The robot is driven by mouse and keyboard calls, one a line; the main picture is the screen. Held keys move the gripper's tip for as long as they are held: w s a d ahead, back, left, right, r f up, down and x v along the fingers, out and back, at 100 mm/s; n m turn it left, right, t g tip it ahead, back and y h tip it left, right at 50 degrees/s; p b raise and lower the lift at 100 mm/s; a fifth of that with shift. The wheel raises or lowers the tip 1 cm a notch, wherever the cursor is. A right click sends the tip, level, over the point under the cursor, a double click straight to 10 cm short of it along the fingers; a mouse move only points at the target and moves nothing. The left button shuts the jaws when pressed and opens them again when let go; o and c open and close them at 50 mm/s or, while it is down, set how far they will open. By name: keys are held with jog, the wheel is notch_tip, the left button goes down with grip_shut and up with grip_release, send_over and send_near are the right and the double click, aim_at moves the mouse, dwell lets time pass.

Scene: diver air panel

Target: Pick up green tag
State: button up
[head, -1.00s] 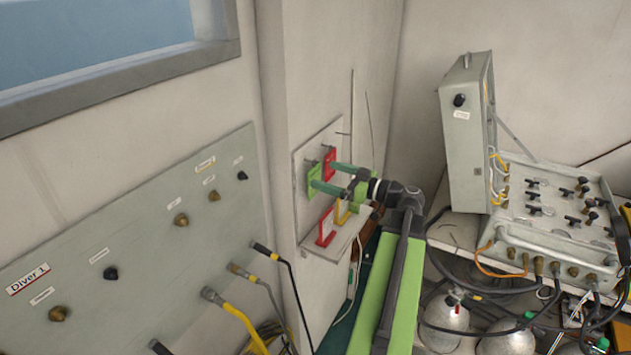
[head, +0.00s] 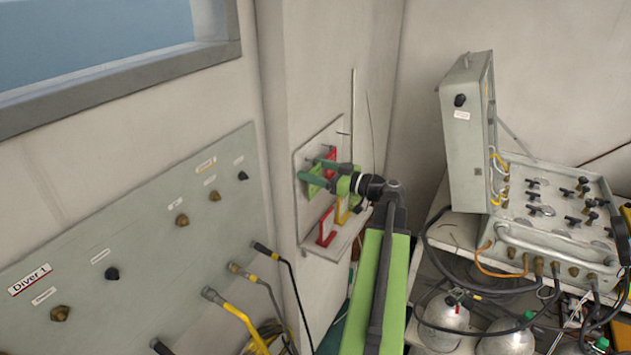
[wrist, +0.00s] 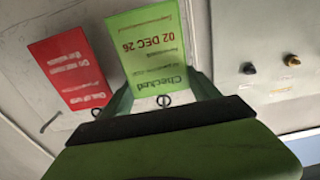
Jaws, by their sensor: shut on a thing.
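The green tag (head: 317,189) is at the small board on the wall corner, partly covered by my fingers in the head view. In the wrist view the green tag (wrist: 148,45) shows large, with "Checked" and "02 DEC 26" printed on it. My gripper (head: 311,170) is shut on the green tag, with one finger on each side of it. The wrist view shows the fingers (wrist: 165,92) at the tag's two side edges. Whether the tag still hangs on its hook is hard to tell.
A red tag (wrist: 72,67) hangs close beside the green one. Below, a lower red tag (head: 326,228) and a yellow tag (head: 342,211) stand on the board (head: 305,160). The Diver 1 panel (head: 140,235) is at left, an open grey case (head: 468,140) at right.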

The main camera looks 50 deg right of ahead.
jog(key=c, duration=0.5)
jog(key=shift+r+p, duration=0.35)
jog(key=v, duration=1.8)
jog(key=shift+f, duration=0.1)
